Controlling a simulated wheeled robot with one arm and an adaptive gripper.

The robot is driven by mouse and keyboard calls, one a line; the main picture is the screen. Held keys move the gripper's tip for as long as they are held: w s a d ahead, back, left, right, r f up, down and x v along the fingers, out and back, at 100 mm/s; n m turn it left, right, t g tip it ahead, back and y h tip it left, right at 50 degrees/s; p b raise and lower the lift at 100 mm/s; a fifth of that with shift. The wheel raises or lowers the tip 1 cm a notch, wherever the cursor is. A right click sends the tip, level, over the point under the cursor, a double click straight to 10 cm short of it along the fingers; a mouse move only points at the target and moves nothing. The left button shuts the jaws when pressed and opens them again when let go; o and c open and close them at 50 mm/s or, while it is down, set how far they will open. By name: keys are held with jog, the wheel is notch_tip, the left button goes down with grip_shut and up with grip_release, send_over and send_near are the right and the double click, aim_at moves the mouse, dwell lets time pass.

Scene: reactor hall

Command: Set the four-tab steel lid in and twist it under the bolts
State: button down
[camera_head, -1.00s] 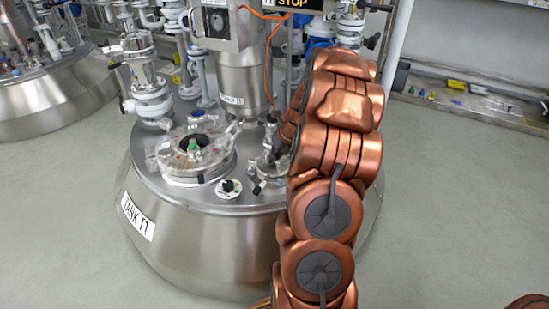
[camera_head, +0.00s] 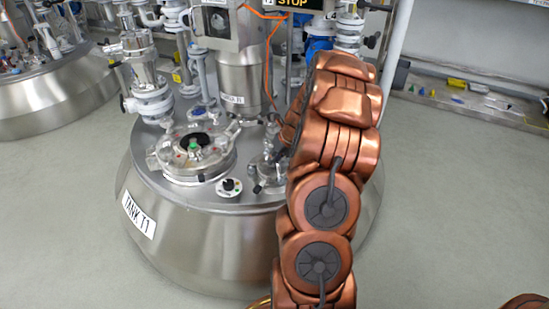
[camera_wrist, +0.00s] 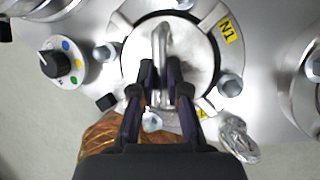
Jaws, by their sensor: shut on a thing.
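The round steel lid (camera_wrist: 197,55) lies below me in the wrist view, with a raised bar handle (camera_wrist: 161,42) across its middle. My gripper (camera_wrist: 160,72) is shut on the near part of that handle. Hex bolts stand around the rim, one at the right (camera_wrist: 230,83) and one at the left (camera_wrist: 101,54); another shows at the top edge and one near my fingers. I cannot tell whether the tabs are under the bolt heads. In the head view my arm hides my gripper and most of the lid; the small port (camera_head: 268,170) shows only its left side.
The tank top (camera_head: 215,205) carries a larger clamped cover (camera_head: 193,155) left of the port. A knob panel (camera_head: 229,187), also in the wrist view (camera_wrist: 55,63), sits close by. A steel column (camera_head: 240,85) and pipes stand behind. Yellow labels (camera_wrist: 228,32) mark the rim.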

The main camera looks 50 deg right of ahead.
jog(key=n, duration=0.1)
jog(key=n+y+p, duration=0.1)
jog(key=n, duration=0.1)
jog(key=shift+d+r+n+g+p, duration=0.1)
jog(key=shift+d+n+g+p, duration=0.05)
jog(key=shift+n+g+p, duration=0.15)
jog(key=c, duration=1.6)
grip_release()
jog(key=shift+y, duration=0.3)
jog(key=o, duration=0.5)
notch_tip(320, 180, up, 6)
jog(key=p, duration=0.7)
jog(key=shift+p, duration=0.3)
